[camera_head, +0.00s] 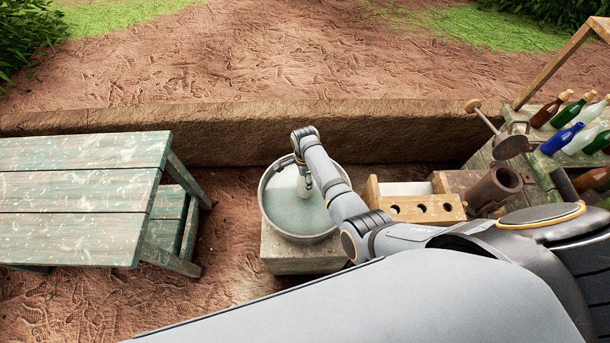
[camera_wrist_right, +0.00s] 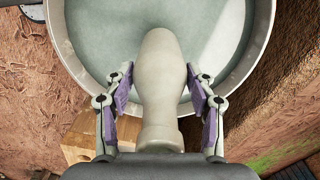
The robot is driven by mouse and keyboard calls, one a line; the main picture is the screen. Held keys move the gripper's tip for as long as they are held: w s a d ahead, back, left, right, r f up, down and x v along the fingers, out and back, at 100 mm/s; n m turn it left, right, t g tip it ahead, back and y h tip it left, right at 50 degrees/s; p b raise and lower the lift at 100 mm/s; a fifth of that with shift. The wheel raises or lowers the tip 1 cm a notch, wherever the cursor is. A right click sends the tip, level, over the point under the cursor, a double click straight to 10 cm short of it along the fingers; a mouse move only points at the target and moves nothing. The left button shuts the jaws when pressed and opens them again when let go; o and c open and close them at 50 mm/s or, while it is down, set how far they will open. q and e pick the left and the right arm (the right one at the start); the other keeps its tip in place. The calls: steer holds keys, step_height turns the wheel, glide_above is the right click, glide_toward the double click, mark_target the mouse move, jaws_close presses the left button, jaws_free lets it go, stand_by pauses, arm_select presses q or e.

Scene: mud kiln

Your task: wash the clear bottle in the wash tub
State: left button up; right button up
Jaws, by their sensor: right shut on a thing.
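The wash tub (camera_head: 267,205) is a round grey metal tub of greyish water on a stone block in the middle of the head view. Its rim (camera_wrist_right: 262,45) and water fill the upper part of the right wrist view. My right gripper (camera_wrist_right: 160,92) is shut on the clear bottle (camera_wrist_right: 162,75), which looks pale and milky, with purple finger pads on both sides. In the head view my right gripper (camera_head: 305,182) is over the tub, pointing down. The bottle is hard to make out there, and I cannot tell how deep it reaches into the water.
A wooden holder with round holes (camera_head: 420,209) stands right of the tub, beside a rusty metal cylinder (camera_head: 494,188). A weathered green table (camera_head: 75,200) is at left. A low mud wall (camera_head: 220,135) runs behind.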

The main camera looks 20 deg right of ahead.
step_height(320, 180, down, 13)
steer(key=b, duration=1)
steer(key=shift+r, duration=0.15)
